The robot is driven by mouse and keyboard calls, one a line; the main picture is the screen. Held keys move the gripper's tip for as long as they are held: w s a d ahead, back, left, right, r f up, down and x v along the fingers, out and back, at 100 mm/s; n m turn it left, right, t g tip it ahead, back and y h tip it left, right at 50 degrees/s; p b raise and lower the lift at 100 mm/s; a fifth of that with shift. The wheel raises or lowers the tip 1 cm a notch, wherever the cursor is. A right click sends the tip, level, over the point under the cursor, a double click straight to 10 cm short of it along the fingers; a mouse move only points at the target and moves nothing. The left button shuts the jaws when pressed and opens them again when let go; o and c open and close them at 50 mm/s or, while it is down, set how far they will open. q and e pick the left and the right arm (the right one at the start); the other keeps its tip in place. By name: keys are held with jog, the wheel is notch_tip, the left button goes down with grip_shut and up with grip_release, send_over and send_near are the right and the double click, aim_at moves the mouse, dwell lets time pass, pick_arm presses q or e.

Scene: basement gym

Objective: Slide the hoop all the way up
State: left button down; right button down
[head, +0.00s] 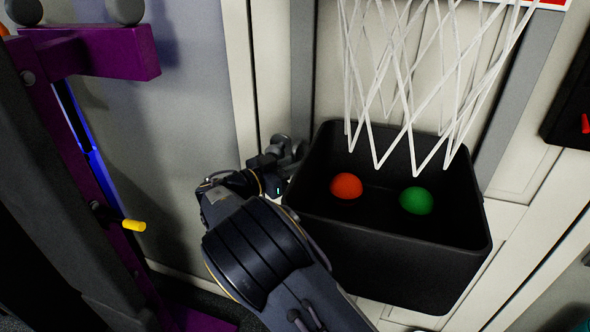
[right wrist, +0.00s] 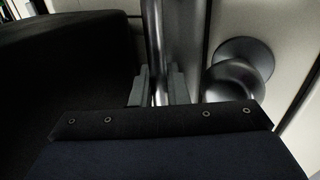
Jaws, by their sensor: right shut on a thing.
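The hoop's white net (head: 415,75) hangs from the top of the head view. Its rim is cut off, and only a strip of the white and red backboard (head: 545,3) shows. My right gripper (head: 284,150) is at the left side of the black bin under the net. In the right wrist view its two fingers (right wrist: 158,88) are shut on an upright shiny metal bar (right wrist: 174,35). A round metal mount (right wrist: 242,58) is on the wall just right of the bar. My left gripper is out of view.
The black bin (head: 400,262) holds an orange-red ball (head: 346,186) and a green ball (head: 416,200). A purple and dark rack (head: 110,55) with a yellow peg (head: 133,225) stands at the left. Grey uprights (head: 525,85) flank the net.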

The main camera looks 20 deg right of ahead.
notch_tip(320, 180, up, 11)
jog(key=shift+p, duration=0.4)
notch_tip(320, 180, up, 38)
jog(key=p, duration=1.8)
jog(key=shift+f+p, duration=0.2)
jog(key=shift+p, duration=0.1)
jog(key=shift+r, duration=0.1)
jog(key=c, duration=1.8)
grip_release()
jog(key=shift+o, duration=0.2)
